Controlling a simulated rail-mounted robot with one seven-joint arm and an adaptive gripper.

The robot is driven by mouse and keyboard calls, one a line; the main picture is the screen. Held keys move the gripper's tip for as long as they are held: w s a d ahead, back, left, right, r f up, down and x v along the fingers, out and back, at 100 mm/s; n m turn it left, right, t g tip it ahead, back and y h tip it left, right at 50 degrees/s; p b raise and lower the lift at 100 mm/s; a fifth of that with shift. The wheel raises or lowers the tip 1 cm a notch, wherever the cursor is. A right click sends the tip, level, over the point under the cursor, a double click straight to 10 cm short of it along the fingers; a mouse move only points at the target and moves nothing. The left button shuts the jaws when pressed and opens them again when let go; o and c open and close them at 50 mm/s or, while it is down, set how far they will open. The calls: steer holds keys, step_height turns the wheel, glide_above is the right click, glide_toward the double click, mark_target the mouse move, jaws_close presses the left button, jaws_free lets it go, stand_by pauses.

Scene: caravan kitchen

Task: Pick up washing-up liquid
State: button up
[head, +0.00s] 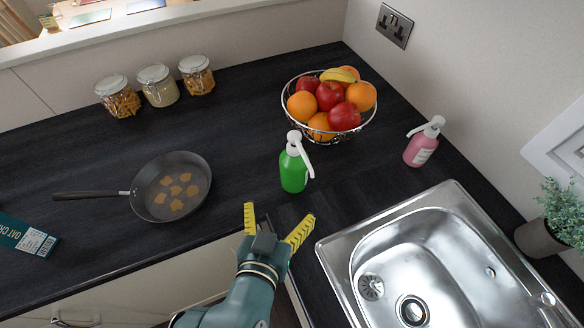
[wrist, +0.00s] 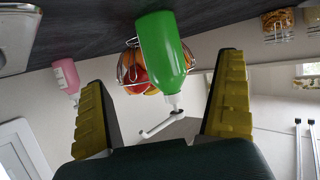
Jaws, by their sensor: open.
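The washing-up liquid is most likely the green pump bottle (head: 293,171) with a white pump top. It stands upright on the dark worktop, in front of the fruit basket. In the wrist view the green bottle (wrist: 162,50) appears upside down, beyond and between my fingers. My gripper (head: 279,222) is open and empty, just in front of the bottle and apart from it. Its yellow-padded fingers also show in the wrist view (wrist: 165,115). A pink pump bottle (head: 421,148) with a white top stands further right, behind the sink; its label is too small to read.
A wire fruit basket (head: 290,116) stands close behind the green bottle. A steel sink (head: 335,245) is at right, a potted plant (head: 541,238) beside it. A pan (head: 171,187) and a carton (head: 28,236) lie left; several jars (head: 158,86) stand behind. Worktop between pan and bottle is clear.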

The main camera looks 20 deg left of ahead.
mark_target(294, 145)
steer(key=x, duration=0.8)
steer(key=shift+w+d+r, duration=0.1)
steer(key=shift+w+r, duration=0.05)
steer(key=shift+w, duration=0.05)
steer(key=w, duration=0.1)
steer(key=w+p, duration=0.1)
steer(key=w, duration=0.1)
steer(key=w+a, duration=0.1)
steer(key=w, duration=0.1)
steer(key=shift+f, duration=0.35)
steer(key=shift+w+f, duration=0.1)
steer(key=shift+f, duration=0.05)
steer(key=c, duration=1.2)
steer(key=shift+c, duration=0.5)
step_height(294, 145, up, 10)
steer(key=shift+r, duration=0.15)
